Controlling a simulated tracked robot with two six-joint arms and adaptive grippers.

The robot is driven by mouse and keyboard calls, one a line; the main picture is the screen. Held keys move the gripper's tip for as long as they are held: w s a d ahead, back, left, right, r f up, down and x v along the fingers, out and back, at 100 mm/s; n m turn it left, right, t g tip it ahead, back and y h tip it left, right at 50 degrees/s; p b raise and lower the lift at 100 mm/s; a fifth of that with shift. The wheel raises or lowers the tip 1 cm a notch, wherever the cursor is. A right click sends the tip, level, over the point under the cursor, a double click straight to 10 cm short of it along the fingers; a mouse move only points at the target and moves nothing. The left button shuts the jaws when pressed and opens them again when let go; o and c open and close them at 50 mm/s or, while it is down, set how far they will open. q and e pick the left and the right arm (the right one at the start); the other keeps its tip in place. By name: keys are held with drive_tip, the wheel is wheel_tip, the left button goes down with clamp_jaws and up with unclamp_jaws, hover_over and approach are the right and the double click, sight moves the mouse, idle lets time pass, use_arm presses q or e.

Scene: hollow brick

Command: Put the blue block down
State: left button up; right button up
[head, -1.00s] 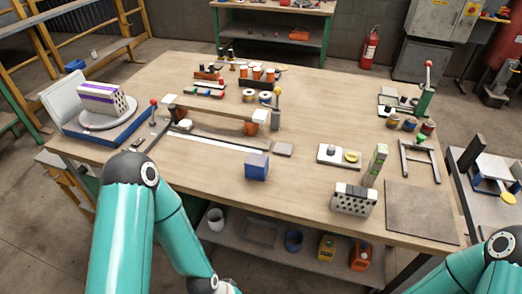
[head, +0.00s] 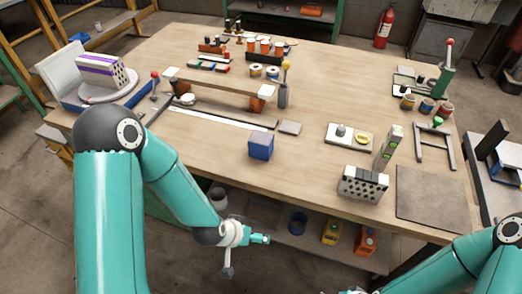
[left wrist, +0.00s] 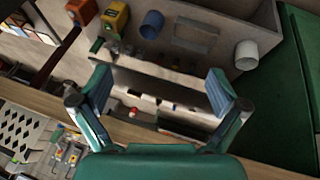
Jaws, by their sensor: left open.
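The blue block (head: 261,146) stands on the wooden table near its front edge, in the middle of the head view. My left gripper (head: 247,240) is in front of the table's front edge, below and apart from the block. In the left wrist view my left gripper (left wrist: 160,92) has its two fingers spread, with nothing held between them. The blue block does not show clearly in that view. My right arm enters at the bottom right of the head view; its gripper is not clearly seen.
A small grey plate (head: 290,128) lies right behind the block. A perforated block (head: 362,184) and a dark square mat (head: 431,194) are to the right. A long bridge-like bar (head: 218,88) stands behind. Below the tabletop, a shelf holds a blue cup (left wrist: 152,24) and a white cup (left wrist: 246,55).

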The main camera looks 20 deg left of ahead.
use_arm(q)
drive_tip(key=w+a+r+t+b, duration=0.2)
drive_tip(key=w+r+t+b, duration=0.15)
drive_tip(key=w+r, duration=0.45)
drive_tip(key=m+t+y+b, duration=0.1)
drive_tip(key=t+y+b, duration=0.15)
drive_tip(key=t, duration=0.35)
approach(259, 141)
drive_tip(key=shift+g, duration=0.35)
drive_tip(key=x, duration=0.7)
drive_tip(key=shift+w+r, duration=0.15)
drive_tip(key=shift+r, duration=0.2)
drive_tip(key=shift+p+x, duration=0.7)
drive_tip(key=shift+x, duration=1.95)
drive_tip(key=shift+f, duration=0.15)
use_arm(e)
wheel_tip(259, 141, down, 6)
use_arm(q)
drive_tip(key=shift+c, duration=0.3)
drive_tip(key=c, duration=1.4)
